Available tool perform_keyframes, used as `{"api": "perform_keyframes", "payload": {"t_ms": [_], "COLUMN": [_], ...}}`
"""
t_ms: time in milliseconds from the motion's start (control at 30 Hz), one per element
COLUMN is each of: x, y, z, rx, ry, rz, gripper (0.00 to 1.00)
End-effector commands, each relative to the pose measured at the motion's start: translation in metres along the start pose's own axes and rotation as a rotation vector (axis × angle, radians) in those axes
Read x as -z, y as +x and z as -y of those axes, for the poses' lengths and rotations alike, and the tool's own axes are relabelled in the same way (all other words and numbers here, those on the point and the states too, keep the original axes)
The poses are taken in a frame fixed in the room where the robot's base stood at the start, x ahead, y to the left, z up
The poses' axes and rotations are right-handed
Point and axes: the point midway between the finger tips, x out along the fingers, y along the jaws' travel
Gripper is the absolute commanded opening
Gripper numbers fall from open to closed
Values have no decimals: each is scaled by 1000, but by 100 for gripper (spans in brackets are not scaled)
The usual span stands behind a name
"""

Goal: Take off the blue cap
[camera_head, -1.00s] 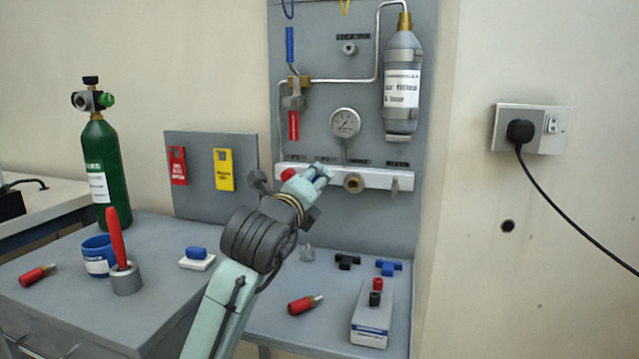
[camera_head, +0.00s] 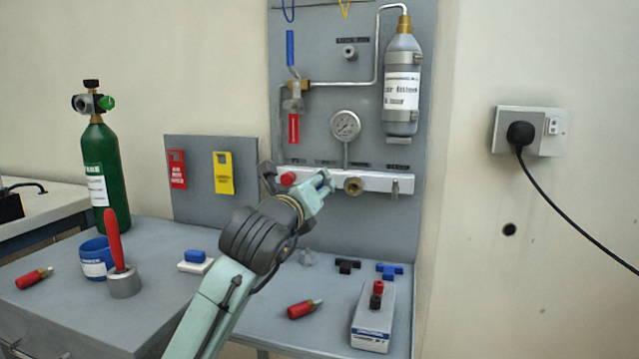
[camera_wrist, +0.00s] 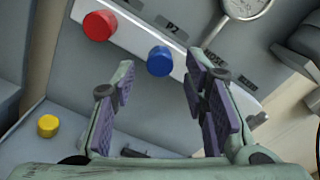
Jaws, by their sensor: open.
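The blue cap (camera_wrist: 160,61) is a round knob on the front of the white manifold bar (camera_wrist: 142,42), seen in the wrist view. It lies beyond the gap between my fingertips, a little ahead of them. My gripper (camera_wrist: 161,82) is open, with one finger on each side of the line to the cap, and nothing shows between the pads. In the head view my gripper (camera_head: 320,183) is in front of the bar, and it hides most or all of the blue cap there.
A red cap (camera_wrist: 100,25) sits left of the blue one, also seen in the head view (camera_head: 288,179). A brass fitting (camera_head: 353,186) is close on the right. A pressure gauge (camera_head: 345,126) hangs above. A yellow cap (camera_wrist: 48,126) lies lower left in the wrist view.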

Motion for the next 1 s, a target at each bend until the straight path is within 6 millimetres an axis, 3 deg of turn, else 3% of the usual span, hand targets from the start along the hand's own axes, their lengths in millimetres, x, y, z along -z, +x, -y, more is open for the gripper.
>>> {"api": "perform_keyframes", "payload": {"t_ms": [333, 733, 1000], "x": [0, 0, 0], "y": [1, 22, 24], "z": [0, 0, 0], "rx": [0, -1, -1], "ry": [-3, -3, -2], "rz": [0, 0, 0], "gripper": [41, 41, 41]}}
